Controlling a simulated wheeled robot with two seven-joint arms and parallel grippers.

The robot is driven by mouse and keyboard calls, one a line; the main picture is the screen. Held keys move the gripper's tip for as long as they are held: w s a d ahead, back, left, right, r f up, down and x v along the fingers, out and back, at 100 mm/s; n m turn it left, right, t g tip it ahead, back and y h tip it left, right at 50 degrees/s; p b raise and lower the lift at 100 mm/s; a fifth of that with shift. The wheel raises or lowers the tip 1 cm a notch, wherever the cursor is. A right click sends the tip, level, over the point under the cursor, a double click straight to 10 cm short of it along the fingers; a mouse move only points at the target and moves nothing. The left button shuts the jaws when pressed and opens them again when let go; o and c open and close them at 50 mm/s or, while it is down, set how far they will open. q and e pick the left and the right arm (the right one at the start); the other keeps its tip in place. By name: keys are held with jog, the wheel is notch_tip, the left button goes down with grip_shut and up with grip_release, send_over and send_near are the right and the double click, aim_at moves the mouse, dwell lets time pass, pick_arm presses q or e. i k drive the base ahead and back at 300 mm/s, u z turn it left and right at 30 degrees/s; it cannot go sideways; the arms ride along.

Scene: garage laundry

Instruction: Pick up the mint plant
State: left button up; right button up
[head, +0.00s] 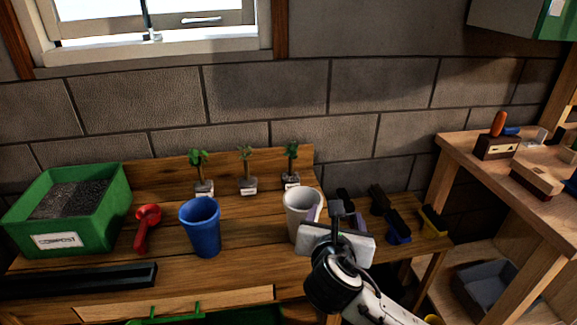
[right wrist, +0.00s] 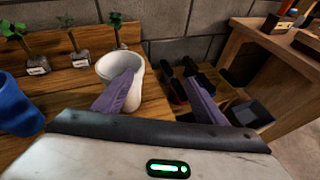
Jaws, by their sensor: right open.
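Three small potted plants with labels stand in a row at the back of the wooden bench: a left one (head: 199,172), a middle one (head: 247,170) and a right one (head: 291,165). They also show at the left in the right wrist view: left (right wrist: 30,50), middle (right wrist: 74,40), right (right wrist: 117,30). The labels are too small to read, so I cannot tell which is the mint plant. My right gripper (right wrist: 161,80) is open and empty. Its left finger overlaps the white pot in view; I cannot tell whether they touch. My left gripper is not in view.
The white pot (head: 297,203) stands in front of the right plant, and a blue pot (head: 200,228) left of it. A red scoop (head: 147,229) and a green compost box (head: 112,203) are further left. Dark brushes (head: 387,212) lie right. A shelf (head: 462,165) rises at right.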

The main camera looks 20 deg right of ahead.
aim_at(290, 179)
jog(key=i, duration=0.95)
